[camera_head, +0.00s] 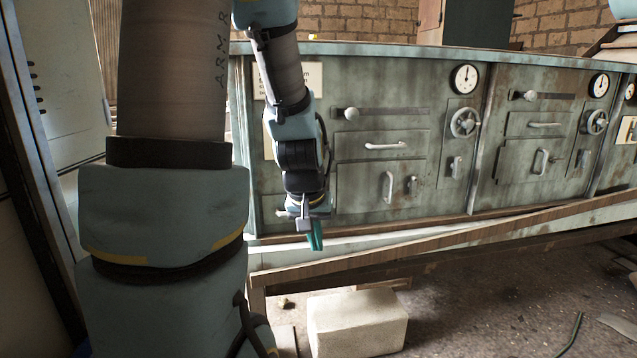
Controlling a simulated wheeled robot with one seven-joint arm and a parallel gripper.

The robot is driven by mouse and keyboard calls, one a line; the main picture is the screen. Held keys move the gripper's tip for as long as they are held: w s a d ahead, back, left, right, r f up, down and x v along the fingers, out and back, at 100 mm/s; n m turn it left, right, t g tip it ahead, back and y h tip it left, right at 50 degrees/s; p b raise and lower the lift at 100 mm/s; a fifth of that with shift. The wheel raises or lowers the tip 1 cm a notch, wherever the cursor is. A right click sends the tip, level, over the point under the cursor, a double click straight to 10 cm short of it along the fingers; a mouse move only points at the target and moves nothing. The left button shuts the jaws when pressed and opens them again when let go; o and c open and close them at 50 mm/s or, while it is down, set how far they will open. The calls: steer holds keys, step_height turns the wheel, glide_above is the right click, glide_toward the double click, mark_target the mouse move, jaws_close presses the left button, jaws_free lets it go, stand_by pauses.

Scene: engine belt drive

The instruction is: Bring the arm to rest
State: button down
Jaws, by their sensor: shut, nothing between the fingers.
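My gripper (314,236) hangs at the end of my arm, pointing down, with teal fingers that are shut and hold nothing. It is in front of the lower left part of the green metal cabinet (380,170) and apart from the floor. My arm runs down from the top of the picture, and its large near links cover the left part of the view.
The cabinet front has a lever with a pale knob (351,113), handles, a handwheel (464,122) and a gauge (466,79). A sloping wooden plank (420,244) runs along its base. A pale block (357,322) lies on the floor below my gripper. Floor at right is mostly clear.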

steer(key=s+a+r+g+y+p, duration=0.1)
steer(key=s+a+g, duration=0.1)
steer(key=s+a, duration=0.55)
step_height(320, 180, up, 22)
steer(key=d+p, duration=0.1)
steer(key=p, duration=2.1)
steer(key=shift+d, duration=0.15)
steer(key=shift+w, duration=0.1)
